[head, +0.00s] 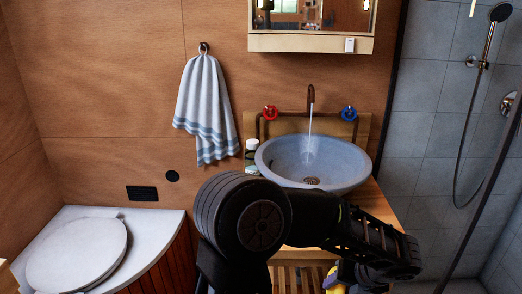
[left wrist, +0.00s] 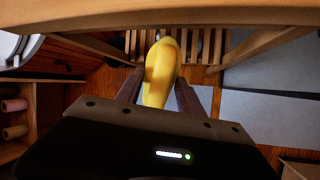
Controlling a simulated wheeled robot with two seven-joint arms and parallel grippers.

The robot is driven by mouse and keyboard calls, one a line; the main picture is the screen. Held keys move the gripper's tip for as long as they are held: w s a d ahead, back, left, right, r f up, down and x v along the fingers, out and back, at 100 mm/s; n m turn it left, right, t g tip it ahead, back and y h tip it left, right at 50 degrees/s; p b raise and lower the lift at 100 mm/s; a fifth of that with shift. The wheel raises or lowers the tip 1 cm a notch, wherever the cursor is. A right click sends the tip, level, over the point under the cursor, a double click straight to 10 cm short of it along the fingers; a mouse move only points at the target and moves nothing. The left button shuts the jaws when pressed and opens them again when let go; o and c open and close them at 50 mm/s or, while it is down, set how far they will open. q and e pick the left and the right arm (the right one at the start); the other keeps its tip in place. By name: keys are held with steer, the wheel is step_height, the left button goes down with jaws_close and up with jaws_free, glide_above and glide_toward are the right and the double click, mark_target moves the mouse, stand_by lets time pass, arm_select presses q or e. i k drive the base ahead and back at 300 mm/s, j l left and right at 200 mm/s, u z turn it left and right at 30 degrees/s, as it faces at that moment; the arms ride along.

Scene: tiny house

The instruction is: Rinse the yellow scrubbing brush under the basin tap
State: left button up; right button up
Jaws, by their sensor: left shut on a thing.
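The grey round basin (head: 275,162) stands on a wooden counter. The copper tap (head: 311,93) above it is running, and a thin stream of water (head: 309,128) falls into the bowl. My left gripper (left wrist: 158,88) is shut on the yellow scrubbing brush (left wrist: 160,66), whose smooth yellow surface shows between the two dark fingers. Its bristles cannot be made out. In the head view only a small yellow piece of the brush (head: 333,278) shows at the bottom edge, below my arm. It is low in front of the counter, apart from the water. My right gripper is out of view.
A red knob (head: 270,112) and a blue knob (head: 348,113) flank the tap. A small bottle (head: 252,150) stands left of the basin, below a mirror cabinet (head: 310,43). The counter's wooden edge (left wrist: 170,18) runs close to the brush in the wrist view.

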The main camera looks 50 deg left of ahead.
mark_target(270, 113)
steer(key=l+u, duration=0.1)
steer(key=u, duration=0.6)
steer(key=l+u, duration=0.15)
steer(key=u, duration=0.2)
steer(key=i+j+u, duration=0.35)
steer(key=i, duration=0.15)
steer(key=i+j+u, duration=0.1)
steer(key=i+u, duration=0.25)
steer(key=i, duration=0.15)
steer(key=j, duration=0.7)
steer(key=i, duration=0.05)
